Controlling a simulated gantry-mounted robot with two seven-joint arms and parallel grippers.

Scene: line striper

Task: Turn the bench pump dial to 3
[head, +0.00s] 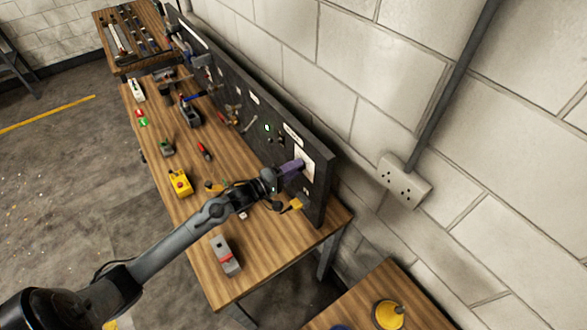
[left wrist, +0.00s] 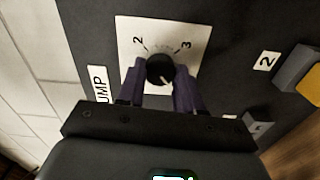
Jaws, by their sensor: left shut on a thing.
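The pump dial (left wrist: 160,68) is a round black knob on a white plate (left wrist: 125,28) with the printed numbers 2 and 3 in the left wrist view. A partly hidden label reading "UMP" stands beside it. My left gripper (left wrist: 160,80) has its purple fingers on either side of the knob and is shut on it. Which number the knob's pointer faces is unclear. In the head view my left gripper (head: 297,166) is against the white plate (head: 307,155) at the near end of the black panel (head: 318,190), and hides the knob. My right gripper is out of view.
The wooden bench (head: 265,262) runs along the panel. It carries a yellow box with a red button (head: 180,182), a grey block with a red band (head: 225,256) and several tools. A yellow part (left wrist: 312,85) sits beside a "2" label near the dial.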

